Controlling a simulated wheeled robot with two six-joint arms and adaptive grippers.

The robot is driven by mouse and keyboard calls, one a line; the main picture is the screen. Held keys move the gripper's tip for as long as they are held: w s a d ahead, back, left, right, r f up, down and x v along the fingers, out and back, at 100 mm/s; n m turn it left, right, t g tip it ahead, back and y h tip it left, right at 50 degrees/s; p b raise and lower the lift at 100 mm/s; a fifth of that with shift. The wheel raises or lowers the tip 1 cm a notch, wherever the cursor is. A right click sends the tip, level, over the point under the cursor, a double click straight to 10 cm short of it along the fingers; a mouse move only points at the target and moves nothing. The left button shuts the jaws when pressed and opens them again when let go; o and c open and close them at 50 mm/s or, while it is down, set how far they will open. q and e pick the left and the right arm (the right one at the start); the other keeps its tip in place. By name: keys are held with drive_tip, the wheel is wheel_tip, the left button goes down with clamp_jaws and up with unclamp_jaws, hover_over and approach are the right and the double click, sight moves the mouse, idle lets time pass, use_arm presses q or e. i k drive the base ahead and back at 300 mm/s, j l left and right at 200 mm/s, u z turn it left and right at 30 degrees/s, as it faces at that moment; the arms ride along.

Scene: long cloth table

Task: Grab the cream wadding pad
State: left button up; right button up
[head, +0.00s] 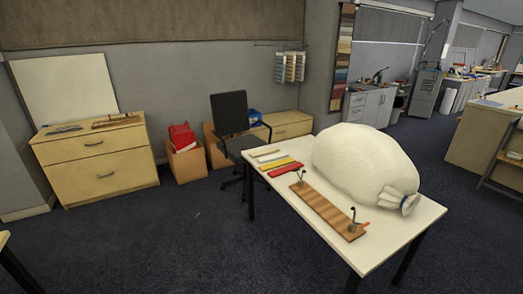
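A white table (300,213) stands right of centre. On its far left corner several thin flat pieces lie side by side. The farthest is a cream strip (265,152), which may be the cream wadding pad; it is too small to be sure. Beside it lie a pale strip (272,157), a yellow strip (276,163) and a red strip (286,169). A large off-white stuffed sack (362,160), gathered at one end, lies on the table to their right. Neither of my grippers shows in the head view.
A wooden board (325,210) with metal hooks lies along the table's front left side. A dark office chair (231,122) stands behind the table's left end. Wooden drawers (97,165) stand at the left wall. The dark carpet (170,240) left of the table is clear.

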sight(270, 150)
drive_tip(key=i+j+u, duration=0.15)
drive_tip(key=i, duration=1.05)
drive_tip(key=i+j+u, duration=0.15)
drive_tip(key=i, duration=1.1)
